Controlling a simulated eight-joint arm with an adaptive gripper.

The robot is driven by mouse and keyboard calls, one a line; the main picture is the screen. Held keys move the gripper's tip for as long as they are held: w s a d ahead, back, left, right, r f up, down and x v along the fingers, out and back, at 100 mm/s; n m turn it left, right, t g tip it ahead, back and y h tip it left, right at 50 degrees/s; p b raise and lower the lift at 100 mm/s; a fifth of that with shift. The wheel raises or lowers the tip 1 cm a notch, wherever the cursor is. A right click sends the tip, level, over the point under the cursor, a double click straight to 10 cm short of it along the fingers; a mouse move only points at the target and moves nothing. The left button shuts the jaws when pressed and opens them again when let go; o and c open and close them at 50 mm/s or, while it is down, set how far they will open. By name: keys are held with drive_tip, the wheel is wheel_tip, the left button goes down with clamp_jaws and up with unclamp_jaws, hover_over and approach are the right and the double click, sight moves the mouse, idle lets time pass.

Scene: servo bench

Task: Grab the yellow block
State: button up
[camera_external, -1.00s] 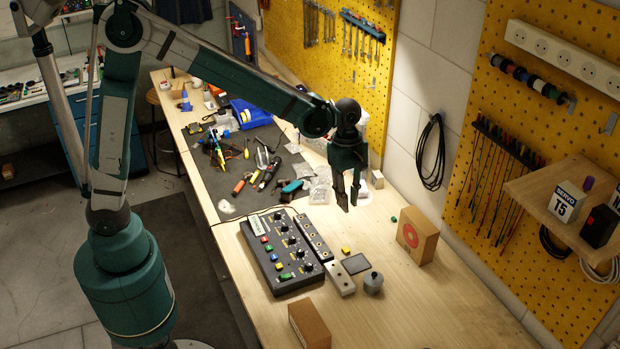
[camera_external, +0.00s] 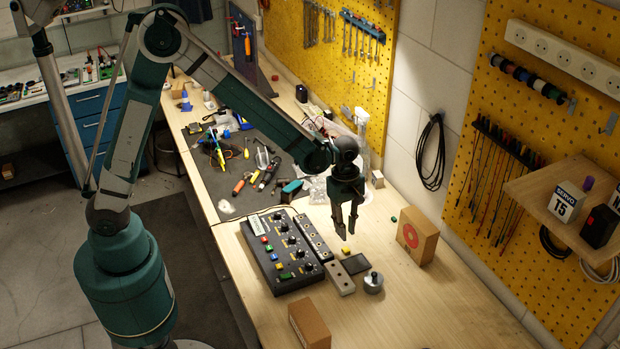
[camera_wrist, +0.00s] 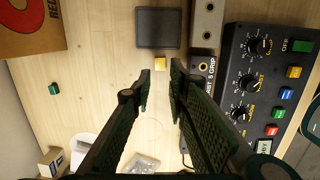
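The small yellow block (camera_external: 346,250) lies on the wooden bench beside the dark square pad, right of the control box. In the wrist view the yellow block (camera_wrist: 160,64) shows beyond the fingertips, near the middle, just below the pad's edge. My gripper (camera_external: 348,234) points down above the bench, its tips showing just above the block in the external view. In the wrist view my gripper (camera_wrist: 161,72) has its two fingers apart with nothing between them. The block appears apart from the fingers.
The dark pad (camera_external: 355,264) and the grey drilled bar (camera_external: 340,278) lie close to the block. The control box (camera_external: 282,252) stands to the left. A grey round knob weight (camera_external: 373,283) and a cardboard box (camera_external: 417,236) are to the right. A green cube (camera_wrist: 54,88) lies on bare bench.

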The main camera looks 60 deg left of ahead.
sight(346, 249)
drive_tip(key=shift+f, duration=0.15)
drive_tip(key=shift+d+f, duration=0.15)
drive_tip(key=shift+f, duration=1)
drive_tip(key=shift+f, duration=0.1)
drive_tip(key=shift+d+f, duration=0.15)
drive_tip(key=shift+f, duration=1.1)
drive_tip(key=shift+d+f, duration=0.1)
drive_tip(key=shift+f, duration=1.1)
drive_tip(key=shift+c, duration=1.3)
drive_tip(key=shift+r, duration=0.1)
wheel_tip(346, 249, up, 10)
